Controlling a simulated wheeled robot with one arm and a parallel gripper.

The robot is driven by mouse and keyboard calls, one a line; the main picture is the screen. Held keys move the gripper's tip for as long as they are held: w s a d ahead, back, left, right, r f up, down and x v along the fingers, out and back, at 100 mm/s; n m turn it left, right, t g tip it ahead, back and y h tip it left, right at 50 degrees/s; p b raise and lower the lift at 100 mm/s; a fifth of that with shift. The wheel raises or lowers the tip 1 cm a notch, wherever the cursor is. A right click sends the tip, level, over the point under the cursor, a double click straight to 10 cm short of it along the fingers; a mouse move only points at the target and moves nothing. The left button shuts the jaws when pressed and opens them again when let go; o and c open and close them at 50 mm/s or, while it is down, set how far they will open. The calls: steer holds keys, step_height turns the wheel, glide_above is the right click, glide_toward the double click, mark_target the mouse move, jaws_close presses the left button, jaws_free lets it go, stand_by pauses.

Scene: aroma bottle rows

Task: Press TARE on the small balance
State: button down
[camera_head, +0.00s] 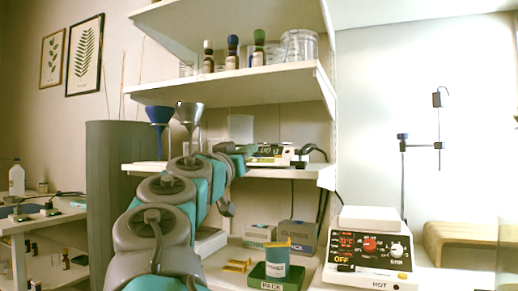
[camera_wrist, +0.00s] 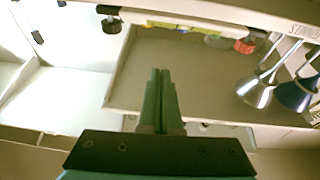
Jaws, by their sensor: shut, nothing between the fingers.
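The small balance (camera_head: 282,159) sits on the middle shelf in the head view, with a lit yellow readout. Its left part is partly hidden by the end of my arm, and I cannot make out a TARE key. My gripper (camera_wrist: 160,72) shows in the wrist view with its two green fingers together and nothing between them. In the head view the arm's end is at the left of the balance; the fingertips are not clear there. I cannot tell whether they touch anything.
Two funnels (camera_head: 188,114) stand left of the balance; they also show at the right in the wrist view (camera_wrist: 254,92). Bottles and a beaker (camera_head: 299,46) are on the upper shelf (camera_head: 230,84). A hot plate (camera_head: 370,255) and a green tray (camera_head: 272,277) are below.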

steer(key=a, duration=0.1)
steer(key=w+a, duration=0.1)
steer(key=shift+a+t+y, duration=0.3)
steer(key=shift+a, duration=0.05)
step_height(320, 180, up, 3)
steer(key=p, duration=0.3)
glide_above(254, 161)
steer(key=shift+s+r, duration=0.1)
steer(key=shift+r, duration=0.1)
steer(key=shift+f, duration=0.15)
steer(key=shift+f+b, duration=0.3)
steer(key=shift+f, duration=1.55)
steer(key=shift+f, duration=0.1)
